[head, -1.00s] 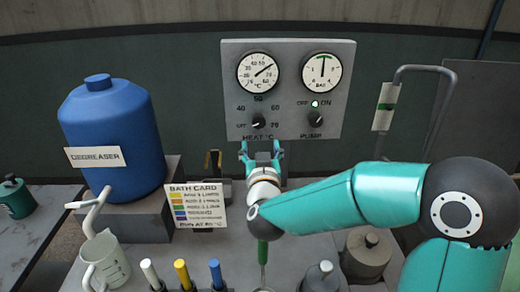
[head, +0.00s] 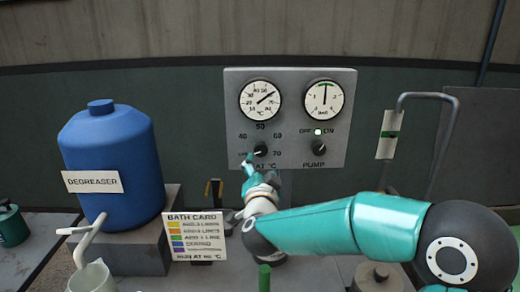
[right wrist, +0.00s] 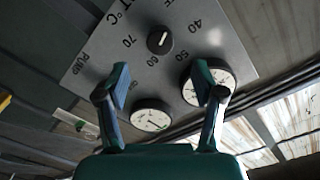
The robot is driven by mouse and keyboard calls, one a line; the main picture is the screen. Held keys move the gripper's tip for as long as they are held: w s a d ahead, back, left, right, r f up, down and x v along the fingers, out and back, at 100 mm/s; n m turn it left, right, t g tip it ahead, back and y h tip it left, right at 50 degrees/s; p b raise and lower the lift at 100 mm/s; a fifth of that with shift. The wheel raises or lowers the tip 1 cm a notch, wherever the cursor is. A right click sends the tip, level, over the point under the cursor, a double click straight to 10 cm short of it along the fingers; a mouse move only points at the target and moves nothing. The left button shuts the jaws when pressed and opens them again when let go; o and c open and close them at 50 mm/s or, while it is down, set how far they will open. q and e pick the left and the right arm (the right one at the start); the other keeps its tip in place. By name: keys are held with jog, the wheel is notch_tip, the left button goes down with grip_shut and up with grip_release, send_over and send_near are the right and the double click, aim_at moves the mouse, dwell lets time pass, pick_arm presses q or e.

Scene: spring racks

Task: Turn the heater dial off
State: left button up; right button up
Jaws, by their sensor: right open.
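The black heater dial (head: 260,150) sits on the grey panel (head: 235,125), amid a scale of OFF, 40, 50, 60 and 70. It also shows in the right wrist view (right wrist: 160,40) with a short white mark, whose exact reading I cannot tell. My right gripper (head: 250,162) is just below and left of the dial in the head view. In the right wrist view, its fingers (right wrist: 163,82) are spread and empty, and the dial shows beyond the gap between them. I see no contact with the dial. My left gripper is not in view.
The pump knob (head: 319,149) and a lit white lamp (head: 318,132) are right of the dial. Two gauges (head: 261,100) (head: 323,100) are above. A blue degreaser jug (head: 112,155) and a bath card (head: 194,238) stand left. A bent pipe (head: 430,97) is right.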

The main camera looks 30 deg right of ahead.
aim_at(260, 153)
jog(key=p+x, duration=0.2)
jog(key=x, duration=0.8)
jog(key=shift+w+d+p, duration=0.1)
jog(key=shift+w+p, duration=0.05)
jog(key=shift+p, duration=0.15)
jog(key=c, duration=1.1)
jog(key=shift+n+b, duration=0.3)
jog(key=shift+n, duration=0.1)
jog(key=shift+c, duration=0.2)
jog(key=shift+n, duration=0.5)
jog(key=o, duration=1.1)
jog(key=shift+o, duration=0.2)
